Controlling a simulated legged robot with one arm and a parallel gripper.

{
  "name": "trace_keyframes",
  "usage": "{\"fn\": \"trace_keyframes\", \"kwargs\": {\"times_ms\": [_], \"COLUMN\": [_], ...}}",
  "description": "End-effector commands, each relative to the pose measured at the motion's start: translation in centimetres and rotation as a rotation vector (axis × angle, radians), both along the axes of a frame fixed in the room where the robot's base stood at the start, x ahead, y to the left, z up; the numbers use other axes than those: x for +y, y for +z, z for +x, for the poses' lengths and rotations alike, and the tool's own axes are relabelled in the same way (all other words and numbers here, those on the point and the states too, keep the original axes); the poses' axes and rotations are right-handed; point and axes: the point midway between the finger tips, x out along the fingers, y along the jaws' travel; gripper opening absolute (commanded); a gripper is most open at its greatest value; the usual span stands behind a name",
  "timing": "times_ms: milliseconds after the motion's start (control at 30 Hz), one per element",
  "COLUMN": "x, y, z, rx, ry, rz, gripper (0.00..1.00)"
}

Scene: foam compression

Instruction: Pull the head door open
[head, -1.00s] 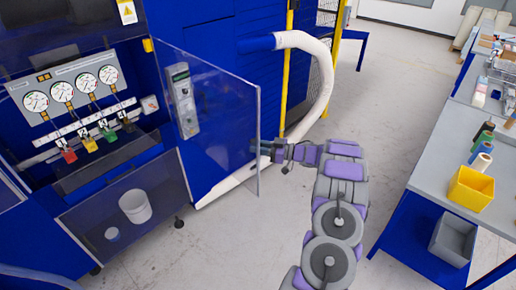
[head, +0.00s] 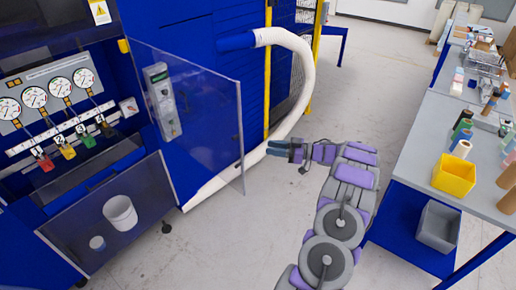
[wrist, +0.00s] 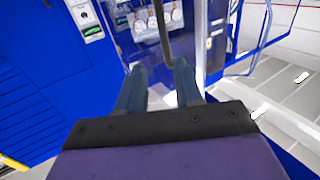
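A clear door panel (head: 205,125) with a grey control box (head: 163,100) on it stands swung out from the blue machine, open at an angle. Its free edge points toward my arm. My gripper (head: 268,148) is to the right of that edge, with a visible gap between them in the head view. In the wrist view, the two blue-grey fingers of my gripper (wrist: 160,88) are spread apart with nothing clamped between them. A dark upright bar (wrist: 161,28), perhaps the door's edge, shows beyond the gap between the fingertips.
Pressure gauges (head: 60,87) and coloured valve tags sit in the machine's open bay. A white bucket (head: 120,213) stands behind the lower clear panel. A thick white hose (head: 303,70) curves behind the door. A workbench (head: 420,125) with a yellow bin stands right. Floor between is clear.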

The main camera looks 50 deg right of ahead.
Motion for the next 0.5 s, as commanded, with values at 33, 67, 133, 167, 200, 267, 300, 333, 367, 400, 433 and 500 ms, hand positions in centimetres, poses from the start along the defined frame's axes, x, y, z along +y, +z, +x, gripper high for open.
{"fn": "trace_keyframes", "kwargs": {"times_ms": [33,67,133,167,200,267,300,333,367,400,433,500], "x": [-0.6,-0.9,-1.4,-1.6,-1.8,-2.0,-2.1,-2.2,-2.3,-2.3,-2.4,-2.4], "y": [-0.1,-0.2,-0.1,-0.1,-0.1,0.0,0.0,0.0,0.1,0.1,0.1,0.1], "z": [-0.9,-1.3,-2.3,-2.7,-3.1,-3.7,-4.0,-4.1,-4.3,-4.4,-4.5,-4.5], "rx": [0.0,0.0,0.001,0.001,0.0,0.001,0.0,0.0,0.0,0.0,0.001,0.001], "ry": [-0.003,-0.002,-0.003,-0.003,-0.002,-0.001,0.0,0.0,0.0,0.001,0.001,0.001], "rz": [-0.002,-0.004,-0.005,-0.005,-0.004,-0.003,-0.002,-0.002,-0.002,-0.002,-0.003,-0.003], "gripper": [0.35,0.35,0.35,0.35,0.35,0.35,0.35,0.35,0.35,0.35,0.35,0.35]}}
